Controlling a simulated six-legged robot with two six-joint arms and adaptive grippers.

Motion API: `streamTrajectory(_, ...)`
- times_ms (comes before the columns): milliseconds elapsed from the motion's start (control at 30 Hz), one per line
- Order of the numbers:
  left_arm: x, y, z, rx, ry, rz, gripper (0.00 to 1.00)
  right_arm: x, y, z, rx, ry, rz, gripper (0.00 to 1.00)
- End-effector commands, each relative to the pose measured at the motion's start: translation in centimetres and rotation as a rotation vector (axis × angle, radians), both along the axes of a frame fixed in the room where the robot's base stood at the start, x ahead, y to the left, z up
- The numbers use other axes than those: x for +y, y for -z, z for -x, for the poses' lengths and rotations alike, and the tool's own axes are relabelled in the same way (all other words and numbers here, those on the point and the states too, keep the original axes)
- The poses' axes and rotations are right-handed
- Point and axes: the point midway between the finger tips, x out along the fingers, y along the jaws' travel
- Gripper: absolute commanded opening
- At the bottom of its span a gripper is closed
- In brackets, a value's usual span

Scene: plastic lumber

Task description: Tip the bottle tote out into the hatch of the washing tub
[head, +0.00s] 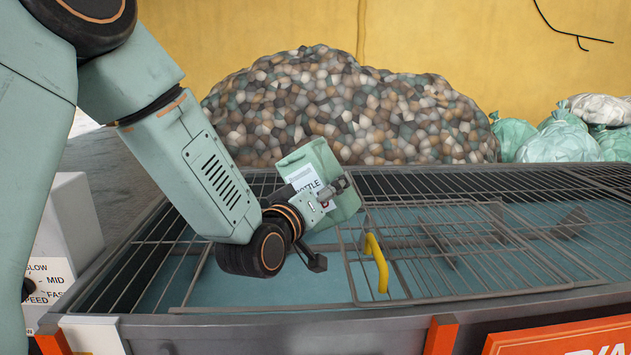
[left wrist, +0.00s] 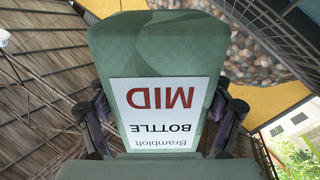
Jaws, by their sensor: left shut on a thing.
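My left gripper (head: 336,189) is shut on the pale green bottle tote (head: 347,207) and holds it tilted above the wire top of the washing tub (head: 398,315). In the left wrist view the tote (left wrist: 160,55) fills the middle, its white label reading "BOTTLE" and "MID" upside down, with a finger at each side. The tote's inside and contents are hidden. The hatch opening (head: 265,285) looks like a bar-free gap over blue water, below and left of the tote. A wire panel (head: 450,250) with a yellow handle (head: 376,262) lies to its right. My right gripper is out of view.
A large heap of mixed coloured pieces (head: 340,105) stands behind the tub. Several tied bags (head: 560,138) sit at the back right. A grey box with a speed dial (head: 50,270) stands at the tub's left end.

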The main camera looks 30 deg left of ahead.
Motion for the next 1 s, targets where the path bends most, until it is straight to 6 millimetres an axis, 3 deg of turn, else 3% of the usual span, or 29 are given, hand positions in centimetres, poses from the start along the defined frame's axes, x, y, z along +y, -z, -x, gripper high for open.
streamTrajectory(100,-0.8,0.8,-0.2,-0.004,0.001,0.094,0.33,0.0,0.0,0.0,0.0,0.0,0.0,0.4)
streamTrajectory(733,-1.4,5.9,-0.2,-0.024,0.0,0.766,0.33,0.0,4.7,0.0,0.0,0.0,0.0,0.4)
streamTrajectory(1000,0.5,2.4,-0.2,-0.037,0.002,1.139,0.33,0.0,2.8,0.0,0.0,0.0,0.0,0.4)
